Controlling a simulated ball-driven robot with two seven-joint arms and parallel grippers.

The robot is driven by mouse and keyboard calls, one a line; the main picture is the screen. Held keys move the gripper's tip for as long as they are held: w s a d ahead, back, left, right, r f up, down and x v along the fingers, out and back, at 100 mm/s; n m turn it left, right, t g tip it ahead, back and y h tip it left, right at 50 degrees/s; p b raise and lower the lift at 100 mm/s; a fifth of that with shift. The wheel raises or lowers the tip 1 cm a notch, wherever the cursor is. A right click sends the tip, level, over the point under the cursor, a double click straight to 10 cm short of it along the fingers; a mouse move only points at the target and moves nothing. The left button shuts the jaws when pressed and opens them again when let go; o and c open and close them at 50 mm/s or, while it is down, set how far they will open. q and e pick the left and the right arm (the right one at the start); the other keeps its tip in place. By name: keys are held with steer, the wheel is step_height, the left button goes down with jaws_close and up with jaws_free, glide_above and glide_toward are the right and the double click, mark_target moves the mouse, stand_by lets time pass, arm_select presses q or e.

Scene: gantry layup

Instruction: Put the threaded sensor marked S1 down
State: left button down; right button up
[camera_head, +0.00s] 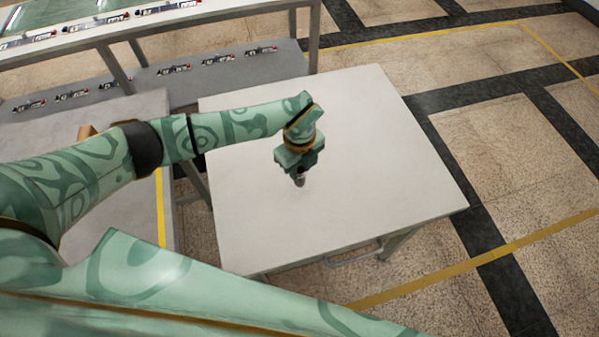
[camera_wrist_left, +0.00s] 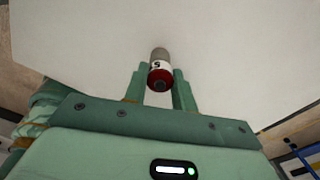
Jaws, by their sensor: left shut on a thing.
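The threaded sensor (camera_wrist_left: 160,68) is a small cylinder with a grey end, a white band with dark lettering that looks like an S, and a dark red end. My left gripper (camera_wrist_left: 159,90) is shut on it, with one finger on each side. In the head view, the left gripper (camera_head: 299,174) is over the middle of the white table (camera_head: 385,150), and the sensor (camera_head: 299,181) shows small and dark at the fingertips. I cannot tell whether the sensor touches the tabletop. My right gripper is in neither view.
The tabletop around the gripper is bare. A long bench (camera_head: 130,28) with a shelf below (camera_head: 225,75) stands at the back left, with several small parts on both levels. A grey surface (camera_head: 130,108) lies left of the table, under my arm. Yellow lines mark the floor.

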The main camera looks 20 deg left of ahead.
arm_select(q)
step_height(320, 180, down, 3)
steer(key=shift+s+r+b, duration=0.1)
steer(key=shift+r+b, duration=0.1)
steer(key=shift+b, duration=0.15)
steer(key=shift+r, duration=0.1)
steer(key=c, duration=1.1)
jaws_free()
steer(key=shift+a, duration=0.1)
steer(key=shift+c, duration=0.2)
step_height(320, 180, up, 12)
steer(key=p, duration=0.3)
steer(key=shift+p, duration=0.35)
